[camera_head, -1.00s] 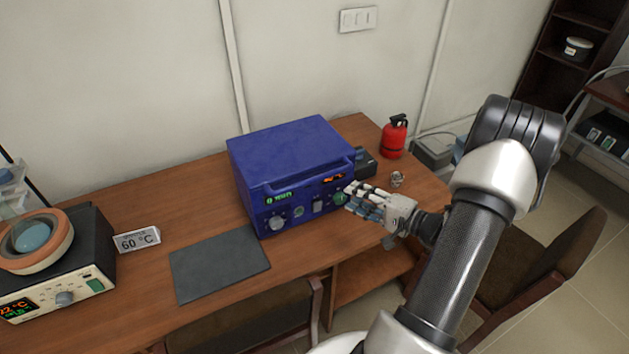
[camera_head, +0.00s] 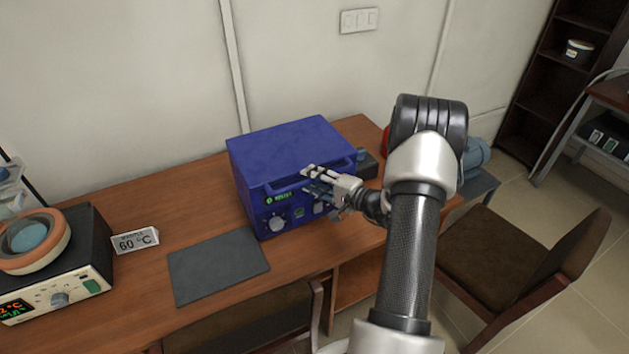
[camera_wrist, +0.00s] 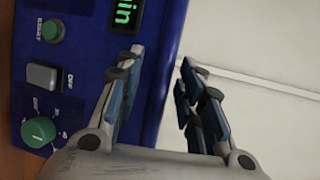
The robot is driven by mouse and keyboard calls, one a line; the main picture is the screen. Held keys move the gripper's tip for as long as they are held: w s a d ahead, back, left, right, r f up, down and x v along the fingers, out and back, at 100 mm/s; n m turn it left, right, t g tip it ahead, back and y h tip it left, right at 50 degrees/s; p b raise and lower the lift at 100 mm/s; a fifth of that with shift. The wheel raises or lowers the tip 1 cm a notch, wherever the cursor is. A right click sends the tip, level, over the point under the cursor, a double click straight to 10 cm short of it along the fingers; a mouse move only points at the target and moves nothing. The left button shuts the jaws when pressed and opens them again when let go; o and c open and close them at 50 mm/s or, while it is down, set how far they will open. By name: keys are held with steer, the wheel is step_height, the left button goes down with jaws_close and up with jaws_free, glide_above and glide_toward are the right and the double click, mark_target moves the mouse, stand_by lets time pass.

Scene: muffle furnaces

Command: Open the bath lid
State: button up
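The blue bath (camera_head: 265,218) stands on the wooden desk with its flat lid (camera_head: 290,145) closed. The lid has a raised lip along its front edge. My gripper (camera_head: 312,180) is in front of the bath's front panel, just below the lid's front edge, and hides the right part of the panel. In the wrist view the fingers of my gripper (camera_wrist: 160,75) are apart, with the blue edge of the bath (camera_wrist: 165,30) showing between them. I cannot tell whether they touch it.
A dark mat (camera_head: 220,268) lies on the desk left of the bath. A 60 °C sign (camera_head: 135,240) and a heating device (camera_head: 80,270) with a round orange-rimmed top stand further left. A red extinguisher is mostly hidden behind my arm. Chairs (camera_head: 500,260) stand below the desk.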

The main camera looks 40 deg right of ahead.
jaws_close()
stand_by(0.4)
stand_by(0.4)
